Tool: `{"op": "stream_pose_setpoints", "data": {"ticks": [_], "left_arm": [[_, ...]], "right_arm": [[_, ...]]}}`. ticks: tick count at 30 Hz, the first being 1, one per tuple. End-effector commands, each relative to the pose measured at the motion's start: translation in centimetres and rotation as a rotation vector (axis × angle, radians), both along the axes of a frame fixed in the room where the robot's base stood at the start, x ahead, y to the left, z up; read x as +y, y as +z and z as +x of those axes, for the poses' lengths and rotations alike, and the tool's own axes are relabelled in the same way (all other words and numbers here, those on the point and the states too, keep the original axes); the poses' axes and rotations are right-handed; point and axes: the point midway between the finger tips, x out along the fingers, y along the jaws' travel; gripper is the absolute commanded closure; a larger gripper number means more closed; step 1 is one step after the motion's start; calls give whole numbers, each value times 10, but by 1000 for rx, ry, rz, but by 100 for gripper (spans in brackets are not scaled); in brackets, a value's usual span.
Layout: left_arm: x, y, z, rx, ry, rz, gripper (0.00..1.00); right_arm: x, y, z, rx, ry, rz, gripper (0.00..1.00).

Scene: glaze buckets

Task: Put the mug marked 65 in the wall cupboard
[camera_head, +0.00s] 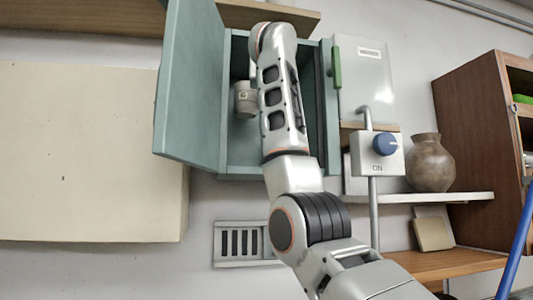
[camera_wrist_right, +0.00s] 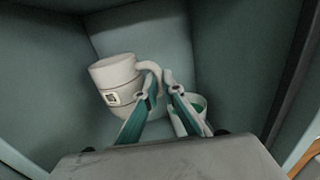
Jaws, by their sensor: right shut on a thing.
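The wall cupboard (camera_head: 243,160) is teal-green, and its door (camera_head: 190,90) stands open to the left. My right arm reaches into it. A pale mug (camera_head: 245,98) is inside the cupboard; it also shows in the right wrist view (camera_wrist_right: 115,80), slightly tilted, with a small square label too small to read. My right gripper (camera_wrist_right: 160,92) is shut on the mug's handle, which lies between the fingertips. In the head view the arm hides this gripper. I cannot tell whether the mug touches the cupboard floor. My left gripper is not in view.
A pale rounded thing (camera_wrist_right: 188,118) is partly hidden behind the right finger. Right of the cupboard are a white box (camera_head: 365,85) with a green handle and a switch box (camera_head: 377,155) with a blue knob. A brown vase (camera_head: 430,163) stands on a shelf. The cupboard walls closely surround my gripper.

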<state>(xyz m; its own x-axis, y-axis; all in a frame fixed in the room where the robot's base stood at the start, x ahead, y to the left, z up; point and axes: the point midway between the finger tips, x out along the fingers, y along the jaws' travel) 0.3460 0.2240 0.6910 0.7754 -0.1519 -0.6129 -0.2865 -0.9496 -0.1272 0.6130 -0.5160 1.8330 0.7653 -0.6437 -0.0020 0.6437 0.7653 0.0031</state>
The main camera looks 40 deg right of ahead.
Motion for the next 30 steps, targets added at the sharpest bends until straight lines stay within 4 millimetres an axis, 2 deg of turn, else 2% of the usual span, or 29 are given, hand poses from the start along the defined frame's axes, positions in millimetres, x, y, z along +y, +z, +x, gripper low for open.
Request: {"op": "stream_pose_setpoints", "data": {"ticks": [18, 25, 30], "left_arm": [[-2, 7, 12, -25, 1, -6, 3], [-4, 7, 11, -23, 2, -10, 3], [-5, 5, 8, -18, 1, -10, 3]], "right_arm": [[0, -108, 0, 0, 0, -4, 100], [0, -127, -1, -1, 0, -2, 100], [0, -150, -1, -1, -2, -3, 100]]}}
